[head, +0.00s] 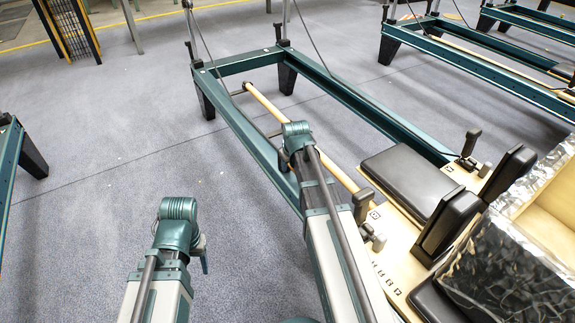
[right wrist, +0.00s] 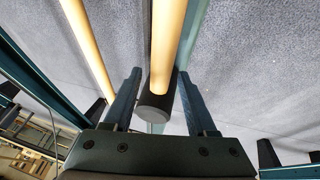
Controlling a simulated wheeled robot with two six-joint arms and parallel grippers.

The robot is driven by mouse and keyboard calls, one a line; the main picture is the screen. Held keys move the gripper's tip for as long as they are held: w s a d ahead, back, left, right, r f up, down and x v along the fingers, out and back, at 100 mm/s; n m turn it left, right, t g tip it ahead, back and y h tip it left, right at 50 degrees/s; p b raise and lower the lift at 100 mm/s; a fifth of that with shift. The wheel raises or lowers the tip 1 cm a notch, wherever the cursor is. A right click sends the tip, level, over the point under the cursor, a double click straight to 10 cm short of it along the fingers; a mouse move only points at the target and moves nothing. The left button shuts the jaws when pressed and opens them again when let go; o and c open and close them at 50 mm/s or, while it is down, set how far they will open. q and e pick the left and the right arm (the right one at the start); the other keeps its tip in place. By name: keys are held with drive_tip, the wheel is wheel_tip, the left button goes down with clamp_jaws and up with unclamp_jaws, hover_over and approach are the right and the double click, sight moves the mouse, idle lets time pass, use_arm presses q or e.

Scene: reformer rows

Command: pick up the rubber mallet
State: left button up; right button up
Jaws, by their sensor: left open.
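My right gripper (right wrist: 158,75) points away from the camera in the right wrist view, its two blue-grey fingers spread. Between them shows a dark cylinder with a grey round end (right wrist: 153,106), in line with a pale wooden bar (right wrist: 170,35). It may be the rubber mallet; I cannot tell for sure, nor whether a finger touches it. In the head view the right arm (head: 310,185) reaches over the reformer's near rail and hides most of its gripper. My left gripper (head: 205,262) is mostly hidden behind its wrist, above bare floor. No clear mallet shows in the head view.
A teal reformer frame (head: 240,118) has a long wooden bar (head: 290,125) inside it. A black padded carriage (head: 408,178) and a foil-lined box (head: 510,265) stand at right. Other reformers (head: 470,65) are at the back right. Grey floor (head: 90,130) is clear at left.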

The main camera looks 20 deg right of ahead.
clamp_jaws()
drive_tip(key=shift+r, duration=0.15)
